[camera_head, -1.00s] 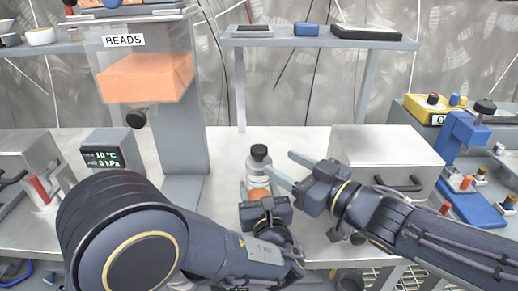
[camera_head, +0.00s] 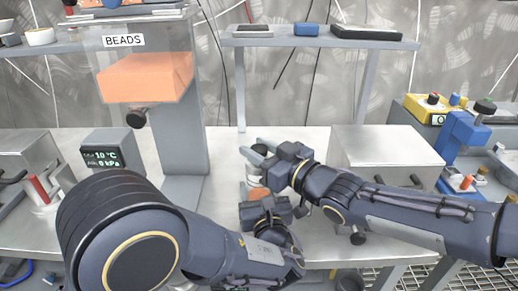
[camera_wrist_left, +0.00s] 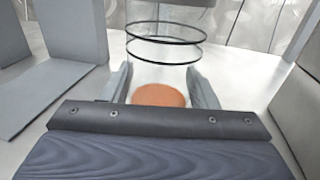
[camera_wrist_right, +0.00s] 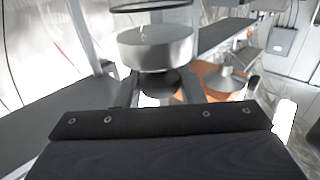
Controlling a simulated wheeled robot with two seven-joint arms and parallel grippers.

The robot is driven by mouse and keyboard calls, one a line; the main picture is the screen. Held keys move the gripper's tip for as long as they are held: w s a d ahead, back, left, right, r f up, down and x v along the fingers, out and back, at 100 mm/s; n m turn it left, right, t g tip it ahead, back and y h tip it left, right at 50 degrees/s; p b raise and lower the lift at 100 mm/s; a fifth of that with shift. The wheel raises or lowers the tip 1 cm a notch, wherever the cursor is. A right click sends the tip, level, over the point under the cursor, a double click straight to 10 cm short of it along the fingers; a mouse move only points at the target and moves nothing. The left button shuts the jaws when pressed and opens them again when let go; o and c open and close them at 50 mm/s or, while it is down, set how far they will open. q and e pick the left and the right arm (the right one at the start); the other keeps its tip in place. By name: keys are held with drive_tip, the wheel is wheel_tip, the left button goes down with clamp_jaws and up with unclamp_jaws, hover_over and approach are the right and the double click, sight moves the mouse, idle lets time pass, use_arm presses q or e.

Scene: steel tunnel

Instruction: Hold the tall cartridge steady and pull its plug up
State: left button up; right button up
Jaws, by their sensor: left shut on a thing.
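The tall cartridge (camera_head: 255,181) stands upright on the bench, mostly hidden behind my grippers. In the left wrist view it is a clear tube (camera_wrist_left: 163,62) with two black rings and orange contents (camera_wrist_left: 158,98). My left gripper (camera_wrist_left: 159,84) is shut on its lower body, one finger on each side. The plug is a pale metal disc (camera_wrist_right: 156,47) with a black knob (camera_wrist_right: 160,83) in the right wrist view. My right gripper (camera_head: 260,151) is open at the cartridge top, its fingers on either side of the knob; contact is not clear.
A bead hopper (camera_head: 145,78) on a grey column stands left of the cartridge. A metal box (camera_head: 388,152) stands behind my right forearm. A shelf (camera_head: 315,41) spans the back, and a blue press (camera_head: 462,140) stands at far right.

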clamp_jaws()
drive_tip(key=shift+r, duration=0.8)
drive_tip(key=o, duration=0.5)
unclamp_jaws()
drive_tip(key=v, duration=1.2)
drive_tip(key=shift+o, duration=0.2)
